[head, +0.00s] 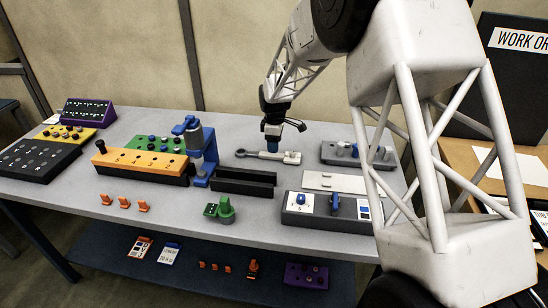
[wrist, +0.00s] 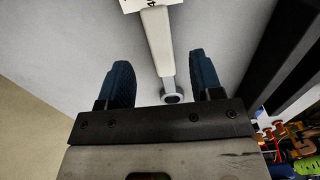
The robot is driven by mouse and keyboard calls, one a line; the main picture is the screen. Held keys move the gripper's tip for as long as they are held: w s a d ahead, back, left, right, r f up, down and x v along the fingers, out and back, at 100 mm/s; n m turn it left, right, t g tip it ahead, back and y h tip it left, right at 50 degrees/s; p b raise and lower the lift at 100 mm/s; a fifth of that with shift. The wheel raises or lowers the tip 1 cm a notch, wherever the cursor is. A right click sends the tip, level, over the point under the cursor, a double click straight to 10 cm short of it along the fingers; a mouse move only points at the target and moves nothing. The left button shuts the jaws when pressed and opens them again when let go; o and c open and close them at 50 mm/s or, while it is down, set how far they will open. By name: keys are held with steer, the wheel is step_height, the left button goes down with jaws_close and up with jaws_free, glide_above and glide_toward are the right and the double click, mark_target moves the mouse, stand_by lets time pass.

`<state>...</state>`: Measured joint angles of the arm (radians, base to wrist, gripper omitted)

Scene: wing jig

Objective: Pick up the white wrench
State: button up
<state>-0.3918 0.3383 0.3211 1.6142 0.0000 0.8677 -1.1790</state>
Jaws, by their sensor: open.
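The white wrench (head: 258,155) lies flat on the grey table, with a ring at its left end and a pale block with a small label at its right end. In the wrist view the wrench (wrist: 160,40) runs down from the top edge, its pale shaft ending in a grey ring between my fingers. My gripper (head: 272,146) is over the wrench's middle, pointing down. Its blue fingers (wrist: 160,75) are spread on either side of the wrench, with space to each. I cannot tell how far above the table they are.
A black channel block (head: 245,182) lies in front of the wrench. A blue clamp (head: 205,155) stands left of it beside an orange block (head: 140,160). A grey fixture (head: 345,153) and a pale plate (head: 330,182) are to the right. Bare table lies behind the wrench.

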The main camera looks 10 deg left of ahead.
mark_target(267, 156)
steer(key=shift+f, duration=2.5)
jaws_close()
